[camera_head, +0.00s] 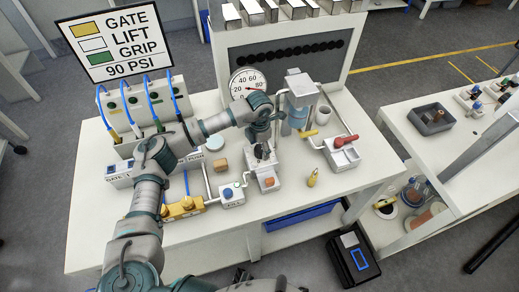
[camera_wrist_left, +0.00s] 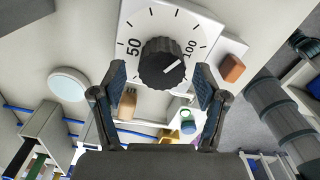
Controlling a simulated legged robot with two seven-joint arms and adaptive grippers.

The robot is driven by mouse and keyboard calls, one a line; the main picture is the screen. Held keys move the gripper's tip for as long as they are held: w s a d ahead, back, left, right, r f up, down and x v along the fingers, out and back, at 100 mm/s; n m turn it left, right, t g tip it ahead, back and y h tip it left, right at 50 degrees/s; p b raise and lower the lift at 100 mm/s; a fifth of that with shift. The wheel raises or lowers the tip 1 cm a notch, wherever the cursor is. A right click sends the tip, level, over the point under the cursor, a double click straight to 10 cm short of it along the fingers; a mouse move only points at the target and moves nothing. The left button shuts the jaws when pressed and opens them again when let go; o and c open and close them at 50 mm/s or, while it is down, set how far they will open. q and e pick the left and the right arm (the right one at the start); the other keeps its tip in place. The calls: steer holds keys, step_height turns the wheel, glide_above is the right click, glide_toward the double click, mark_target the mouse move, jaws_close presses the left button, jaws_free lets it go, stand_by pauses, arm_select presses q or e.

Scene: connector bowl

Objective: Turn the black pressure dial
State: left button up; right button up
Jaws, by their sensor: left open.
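The black pressure dial (camera_wrist_left: 162,63) is a ribbed round knob on a white panel marked 50 and 100. Its white mark points to the right, toward the 100 side. My left gripper (camera_wrist_left: 159,70) is open, with one finger on each side of the dial in the left wrist view. I cannot tell whether the fingers touch it. In the head view my left gripper (camera_head: 262,138) is above the white dial box (camera_head: 267,179), and the dial is partly hidden under it. My right gripper is not in view.
A round gauge (camera_head: 247,84) with a red needle stands behind the gripper. A sign (camera_head: 110,42) reads "GATE, LIFT, GRIP, 90 PSI". A red-handled valve (camera_head: 342,148) is to the right, a blue-button box (camera_head: 231,194) to the left.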

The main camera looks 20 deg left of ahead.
mark_target(259, 149)
arm_select(q)
step_height(259, 149, up, 10)
stand_by(0.3)
stand_by(0.5)
